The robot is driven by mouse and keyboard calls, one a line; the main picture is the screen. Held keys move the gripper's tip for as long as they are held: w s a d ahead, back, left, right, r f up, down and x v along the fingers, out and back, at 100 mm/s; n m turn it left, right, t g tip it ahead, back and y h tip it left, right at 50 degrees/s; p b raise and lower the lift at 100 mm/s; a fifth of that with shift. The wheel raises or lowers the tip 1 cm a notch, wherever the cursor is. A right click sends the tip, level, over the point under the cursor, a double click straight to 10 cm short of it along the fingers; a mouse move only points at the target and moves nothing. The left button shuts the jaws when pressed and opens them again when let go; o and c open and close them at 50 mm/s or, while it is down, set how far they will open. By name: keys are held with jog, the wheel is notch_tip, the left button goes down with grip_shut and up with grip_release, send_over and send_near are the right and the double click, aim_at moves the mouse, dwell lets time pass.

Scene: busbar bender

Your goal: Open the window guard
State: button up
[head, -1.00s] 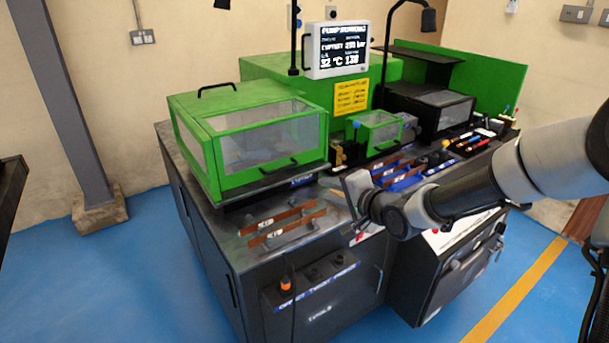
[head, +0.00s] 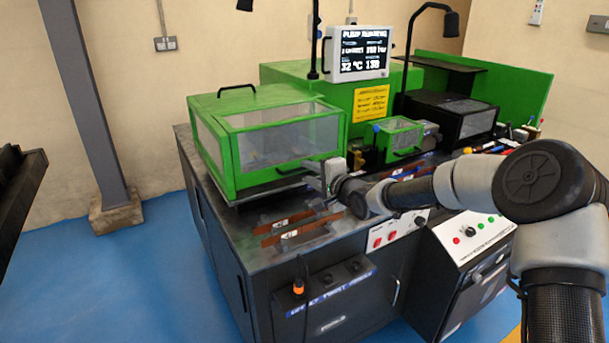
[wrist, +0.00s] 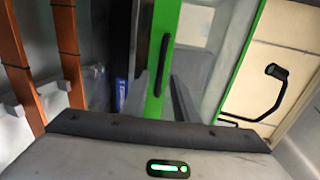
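The window guard (head: 280,142) is a green-framed box with clear panes at the left of the bench, and it looks closed. Its black front handle (head: 294,169) is low on the front frame. In the wrist view the handle (wrist: 162,65) stands out from the green rail, ahead of my gripper and apart from it. My gripper (head: 320,176) is just right of the handle, near the guard's lower front corner.
Copper bars (head: 285,222) lie on the bench front below the guard. A smaller green guard (head: 400,138) and a black unit (head: 462,117) stand to the right. The monitor (head: 358,52) and a lamp arm (head: 408,50) rise behind.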

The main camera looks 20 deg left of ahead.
aim_at(302, 169)
jog(key=shift+x, duration=1.55)
jog(key=shift+c, duration=0.3)
grip_shut()
